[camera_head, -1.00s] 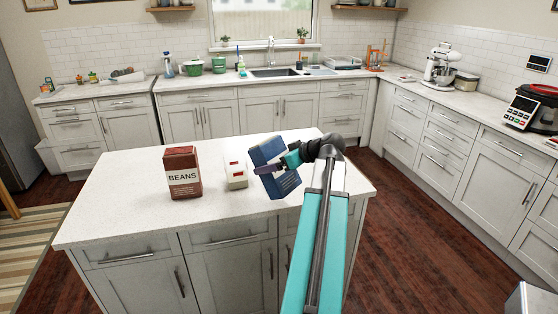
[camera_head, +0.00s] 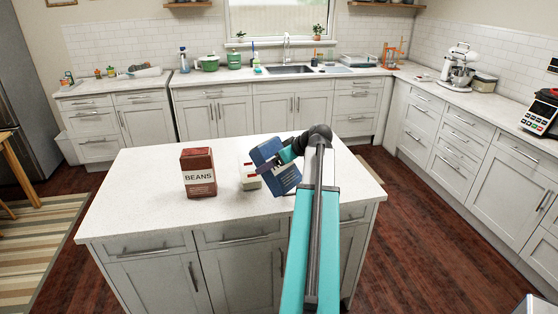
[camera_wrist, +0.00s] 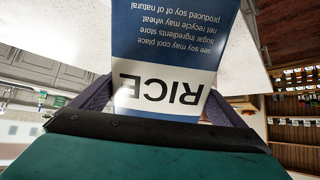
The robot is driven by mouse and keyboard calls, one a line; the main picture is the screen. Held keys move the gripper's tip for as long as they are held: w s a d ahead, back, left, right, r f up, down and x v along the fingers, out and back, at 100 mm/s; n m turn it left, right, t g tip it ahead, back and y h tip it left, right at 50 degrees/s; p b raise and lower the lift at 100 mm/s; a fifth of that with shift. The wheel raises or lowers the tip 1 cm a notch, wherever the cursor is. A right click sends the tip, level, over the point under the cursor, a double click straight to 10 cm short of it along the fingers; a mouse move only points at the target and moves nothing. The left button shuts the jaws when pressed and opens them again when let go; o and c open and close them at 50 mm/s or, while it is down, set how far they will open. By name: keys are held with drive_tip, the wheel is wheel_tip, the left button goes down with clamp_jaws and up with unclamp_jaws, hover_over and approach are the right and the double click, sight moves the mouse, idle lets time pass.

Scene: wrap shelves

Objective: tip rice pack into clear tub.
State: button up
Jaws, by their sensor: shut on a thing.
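The blue rice pack (camera_head: 287,180) is tilted above the right part of the island, next to a small pale container. My gripper (camera_head: 270,181) is shut on it. In the wrist view the pack (camera_wrist: 180,45) shows its white RICE band upside down between the two purple fingers (camera_wrist: 160,105). The small pale container (camera_head: 250,179) with a red mark stands just left of the pack and is partly hidden by my gripper. I cannot tell whether it is the clear tub. The pack's mouth and any falling rice cannot be made out.
A brown BEANS box (camera_head: 198,173) stands upright left of the pale container. The white island top (camera_head: 140,195) is clear at its left and front. Counters with a sink (camera_head: 290,70), a mixer (camera_head: 460,65) and a scale-like appliance (camera_head: 541,113) lie beyond the floor.

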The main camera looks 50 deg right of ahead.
drive_tip(key=shift+w+d+r+g+p, duration=0.15)
drive_tip(key=shift+w+g+p, duration=0.25)
drive_tip(key=shift+w+p, duration=0.55)
drive_tip(key=w+g+p, duration=0.1)
drive_tip(key=p, duration=0.1)
drive_tip(key=w+g+p, duration=0.1)
drive_tip(key=shift+w+f+p, duration=0.2)
drive_tip(key=shift+w+p, duration=0.15)
drive_tip(key=shift+p, duration=0.05)
drive_tip(key=shift+r+g+p, duration=0.25)
drive_tip(key=shift+g+p, duration=0.15)
drive_tip(key=shift+p, duration=0.2)
drive_tip(key=shift+g+p, duration=0.3)
drive_tip(key=shift+p, duration=0.05)
drive_tip(key=shift+g+p, duration=1.3)
idle(3.2)
drive_tip(key=shift+s+t+b, duration=0.1)
drive_tip(key=shift+t+b, duration=0.2)
drive_tip(key=shift+b, duration=0.25)
